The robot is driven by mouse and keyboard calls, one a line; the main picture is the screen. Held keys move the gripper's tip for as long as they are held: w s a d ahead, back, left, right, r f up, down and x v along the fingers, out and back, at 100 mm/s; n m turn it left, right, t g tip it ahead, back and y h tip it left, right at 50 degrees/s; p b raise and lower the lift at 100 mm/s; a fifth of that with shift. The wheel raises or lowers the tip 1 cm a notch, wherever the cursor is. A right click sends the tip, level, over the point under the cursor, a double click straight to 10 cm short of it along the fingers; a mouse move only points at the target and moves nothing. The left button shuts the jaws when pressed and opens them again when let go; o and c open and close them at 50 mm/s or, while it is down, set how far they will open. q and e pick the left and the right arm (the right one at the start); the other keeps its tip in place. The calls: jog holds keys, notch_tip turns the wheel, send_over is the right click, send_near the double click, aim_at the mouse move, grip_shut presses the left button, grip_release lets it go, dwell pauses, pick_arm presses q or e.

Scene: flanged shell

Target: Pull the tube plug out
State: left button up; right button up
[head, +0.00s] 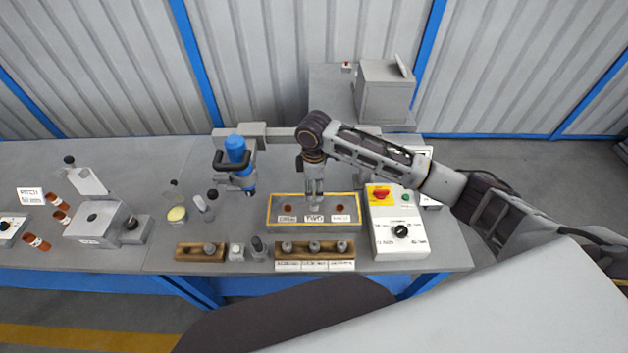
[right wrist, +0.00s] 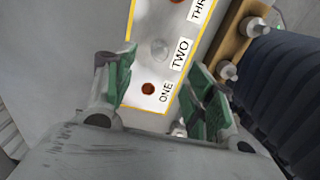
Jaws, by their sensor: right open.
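A pale plate (head: 285,223) with a yellow border lies on the table, and it also shows in the right wrist view (right wrist: 141,45). It carries a row of positions labelled ONE, TWO and THREE. ONE is a red-brown round spot (right wrist: 148,89). At TWO there is a grey, rounded piece (right wrist: 160,48), possibly the tube plug. THREE is partly cut off by the frame. My right gripper (head: 314,203) points down over the middle of the plate. Its green-padded fingers (right wrist: 162,92) are open with nothing between them. I cannot tell its height above the plate.
A dark wooden rack (head: 315,257) with grey knobbed pieces stands in front of the plate, with a smaller rack (head: 200,257) to its left. A control box (head: 400,238) stands to the right. A blue-topped device (head: 237,152) stands behind left.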

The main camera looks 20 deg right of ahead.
aim_at(314, 204)
jog(key=shift+f+p, duration=0.3)
jog(key=shift+f, duration=4.65)
grip_shut()
jog(key=shift+r, duration=0.1)
jog(key=shift+r+p, duration=1)
jog(key=shift+p, duration=0.3)
jog(key=shift+r+p, duration=0.7)
jog(key=shift+r, duration=0.3)
